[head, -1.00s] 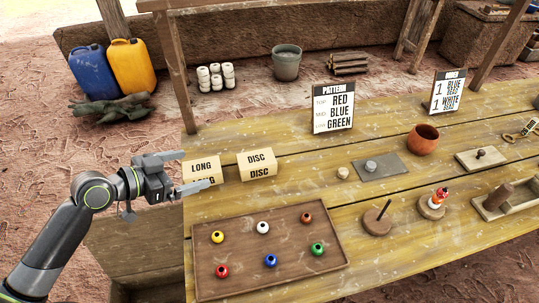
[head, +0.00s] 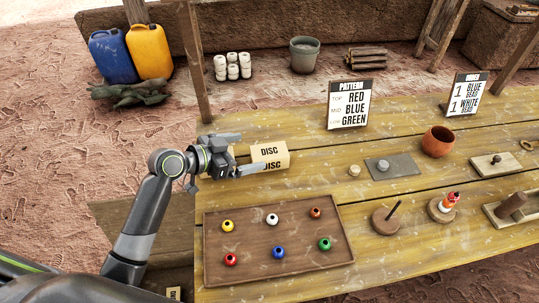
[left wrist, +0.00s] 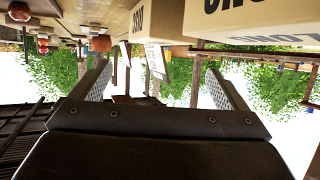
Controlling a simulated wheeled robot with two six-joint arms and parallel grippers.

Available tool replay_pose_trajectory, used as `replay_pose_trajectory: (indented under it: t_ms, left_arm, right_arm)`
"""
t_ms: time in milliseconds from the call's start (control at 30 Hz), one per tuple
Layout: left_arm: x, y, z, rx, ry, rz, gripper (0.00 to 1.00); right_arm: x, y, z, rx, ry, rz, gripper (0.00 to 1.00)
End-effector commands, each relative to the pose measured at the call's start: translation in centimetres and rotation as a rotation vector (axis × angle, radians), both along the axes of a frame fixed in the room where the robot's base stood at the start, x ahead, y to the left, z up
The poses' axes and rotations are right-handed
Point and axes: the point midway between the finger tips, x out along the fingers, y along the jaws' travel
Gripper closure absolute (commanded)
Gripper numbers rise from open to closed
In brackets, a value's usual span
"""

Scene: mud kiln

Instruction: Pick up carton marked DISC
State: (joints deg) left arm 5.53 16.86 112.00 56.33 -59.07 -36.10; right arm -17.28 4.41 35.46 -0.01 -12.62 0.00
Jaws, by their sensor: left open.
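The carton marked LONG is hidden behind the gripper in the head view. In the left wrist view the picture is upside down; the LONG carton (left wrist: 255,18) is large at top right, and a carton with partly legible print, probably DISC (left wrist: 160,20), is at top centre. The open fingers (left wrist: 158,75) show nothing clasped between them. My right gripper is not in view.
A brown tray (head: 300,262) with several coloured beads lies in front of the cartons. A pattern sign (head: 349,104), a grey slab (head: 405,171) and a clay pot (head: 438,141) are to the right. A table post (head: 194,70) rises behind the gripper.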

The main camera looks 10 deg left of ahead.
Motion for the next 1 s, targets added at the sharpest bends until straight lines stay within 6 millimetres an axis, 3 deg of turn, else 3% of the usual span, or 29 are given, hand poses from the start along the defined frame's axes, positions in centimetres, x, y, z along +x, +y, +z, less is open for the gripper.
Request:
replay_pose_trajectory:
  t_ms: [267,633,933,1000]
  left_arm:
    - [1.1,-1.1,-0.8,-0.001,0.001,-0.001,0.05]
    - [3.7,-3.7,-3.5,-0.002,0.0,-0.001,0.05]
    - [4.0,-3.9,-3.7,0.001,-0.001,-0.001,0.05]
    - [3.9,-3.9,-3.7,0.001,-0.001,0.0,0.12]
  right_arm:
    - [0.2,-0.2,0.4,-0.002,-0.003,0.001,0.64]
    - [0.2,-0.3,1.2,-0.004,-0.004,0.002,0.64]
    - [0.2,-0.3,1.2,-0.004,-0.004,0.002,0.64]
    - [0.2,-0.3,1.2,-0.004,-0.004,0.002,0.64]
